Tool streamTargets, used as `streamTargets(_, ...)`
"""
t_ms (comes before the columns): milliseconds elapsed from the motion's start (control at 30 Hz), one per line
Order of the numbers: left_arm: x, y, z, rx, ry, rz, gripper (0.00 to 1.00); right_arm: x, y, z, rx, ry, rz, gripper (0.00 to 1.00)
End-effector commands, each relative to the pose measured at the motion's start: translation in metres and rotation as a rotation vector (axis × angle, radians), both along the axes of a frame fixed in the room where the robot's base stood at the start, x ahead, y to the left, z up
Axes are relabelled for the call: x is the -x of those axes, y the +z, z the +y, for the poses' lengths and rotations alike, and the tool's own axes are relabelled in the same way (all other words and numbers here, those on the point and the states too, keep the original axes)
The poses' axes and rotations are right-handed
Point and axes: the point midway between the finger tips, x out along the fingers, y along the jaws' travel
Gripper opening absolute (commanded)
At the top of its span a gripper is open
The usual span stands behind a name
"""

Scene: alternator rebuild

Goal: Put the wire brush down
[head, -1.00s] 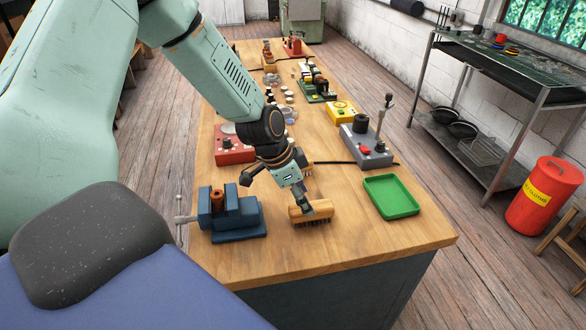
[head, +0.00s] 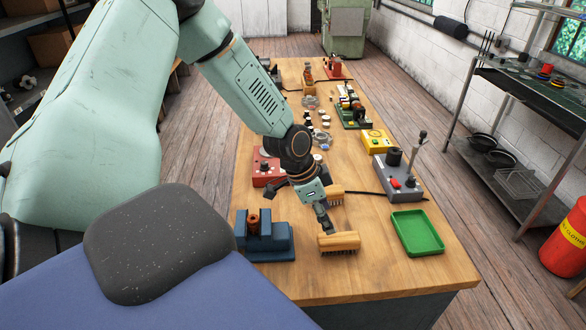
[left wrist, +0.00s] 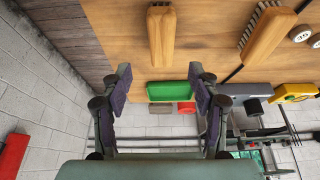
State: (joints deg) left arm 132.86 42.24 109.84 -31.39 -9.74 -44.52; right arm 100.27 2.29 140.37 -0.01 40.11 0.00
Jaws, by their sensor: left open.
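A wooden-backed brush (head: 340,242) lies on the bench near its front edge, bristles down, between the blue vise and the green tray. In the left wrist view the wooden brush back (left wrist: 161,36) shows ahead, between the finger lines. My left gripper (head: 327,226) is just above the brush in the head view. In the left wrist view its fingers (left wrist: 160,78) are spread apart with nothing between them. A second wooden brush (head: 334,198) lies farther back, partly behind my gripper; its bristles show in the left wrist view (left wrist: 268,30). My right gripper is not in view.
A blue vise (head: 265,238) stands left of the brush and an empty green tray (head: 418,232) right of it. A grey box with a lever (head: 399,178), a red box (head: 268,170) and a yellow box (head: 376,141) stand farther back. Bare bench lies in front.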

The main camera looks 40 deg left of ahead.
Motion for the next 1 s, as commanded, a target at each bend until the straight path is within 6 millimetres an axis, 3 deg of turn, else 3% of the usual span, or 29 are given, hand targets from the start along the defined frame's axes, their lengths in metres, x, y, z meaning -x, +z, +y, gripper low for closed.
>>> streamTargets(167, 0.036, -0.037, -0.04, 0.025, 0.099, 0.093, 0.61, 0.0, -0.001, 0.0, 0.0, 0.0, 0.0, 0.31)
streamTargets(300, 0.104, -0.083, -0.083, 0.032, 0.289, 0.222, 0.61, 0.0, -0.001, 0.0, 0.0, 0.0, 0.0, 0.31)
streamTargets(400, 0.16, -0.108, -0.102, 0.004, 0.433, 0.303, 0.61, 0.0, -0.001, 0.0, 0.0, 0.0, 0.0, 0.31)
streamTargets(500, 0.213, -0.122, -0.11, -0.042, 0.558, 0.359, 0.61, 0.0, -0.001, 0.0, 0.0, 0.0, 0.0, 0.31)
streamTargets(600, 0.253, -0.127, -0.111, -0.088, 0.65, 0.385, 0.61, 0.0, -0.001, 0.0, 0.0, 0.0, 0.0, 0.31)
streamTargets(767, 0.282, -0.127, -0.109, -0.125, 0.721, 0.393, 0.61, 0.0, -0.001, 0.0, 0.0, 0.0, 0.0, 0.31)
streamTargets(1000, 0.283, -0.127, -0.108, -0.127, 0.731, 0.389, 0.61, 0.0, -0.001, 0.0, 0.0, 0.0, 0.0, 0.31)
